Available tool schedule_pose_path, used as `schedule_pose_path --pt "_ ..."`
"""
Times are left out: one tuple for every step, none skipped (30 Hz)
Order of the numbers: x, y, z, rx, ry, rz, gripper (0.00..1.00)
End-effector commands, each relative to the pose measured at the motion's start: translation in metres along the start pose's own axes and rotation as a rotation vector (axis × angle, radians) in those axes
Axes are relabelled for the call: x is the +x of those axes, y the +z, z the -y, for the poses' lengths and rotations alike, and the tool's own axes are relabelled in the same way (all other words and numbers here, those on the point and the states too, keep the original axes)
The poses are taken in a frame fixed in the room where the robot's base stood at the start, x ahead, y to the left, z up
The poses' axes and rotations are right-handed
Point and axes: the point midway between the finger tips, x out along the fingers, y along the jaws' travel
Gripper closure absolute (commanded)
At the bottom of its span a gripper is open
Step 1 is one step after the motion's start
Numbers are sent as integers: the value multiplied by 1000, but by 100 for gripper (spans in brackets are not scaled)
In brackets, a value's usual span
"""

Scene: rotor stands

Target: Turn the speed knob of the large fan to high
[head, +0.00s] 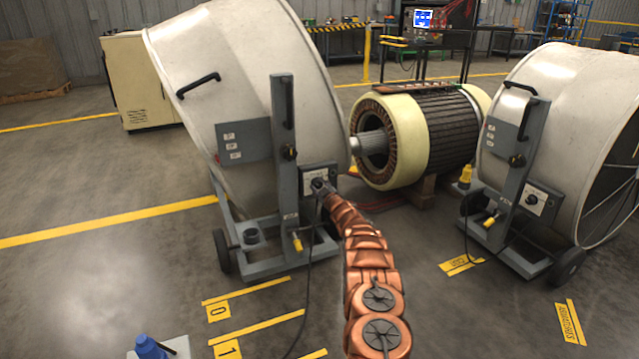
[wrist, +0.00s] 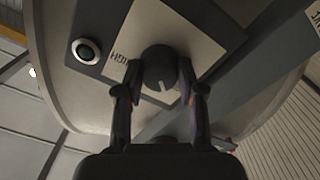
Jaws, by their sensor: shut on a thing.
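The large fan (head: 245,60), a big pale drum on a grey wheeled frame, stands left of centre in the head view. Its control box (head: 311,173) is on the front upright. My gripper is at this box in the head view, its fingers too small to make out. In the wrist view, my gripper (wrist: 160,72) has one finger on each side of the round dark speed knob (wrist: 158,66) and is shut on it. The knob's light mark points down in the picture. The word HIGH shows left of the knob on the white plate (wrist: 190,42).
A round button (wrist: 86,51) sits left of the plate in the wrist view. A second fan (head: 555,120) stands at the right, with a motor rotor (head: 425,125) between. A black cable (head: 311,280) hangs to the floor. A blue object (head: 150,347) is at bottom left.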

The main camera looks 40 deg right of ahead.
Motion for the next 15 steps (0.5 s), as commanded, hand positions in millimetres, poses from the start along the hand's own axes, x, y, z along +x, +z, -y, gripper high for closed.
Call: schedule_pose_path --pt "0 -5 -2 40 -1 -1 96" --pt "0 -4 -3 67 0 -1 96" --pt "0 -4 -2 104 0 -1 96" --pt "0 -4 -2 133 0 -1 96" --pt "0 -3 -1 162 0 -2 96" --pt "0 -3 -1 200 -1 -2 96" --pt "0 -2 -1 229 -1 -2 96" --pt "0 -2 -1 258 0 -2 96" --pt "0 -1 -1 297 0 -2 96" --pt "0 -1 0 325 0 -2 96" --pt "0 -1 0 354 0 -2 96" --pt "0 0 0 392 0 -2 96" --pt "0 0 0 421 0 -2 96" --pt "0 0 0 449 0 -1 96" --pt "0 0 0 487 0 -2 96"
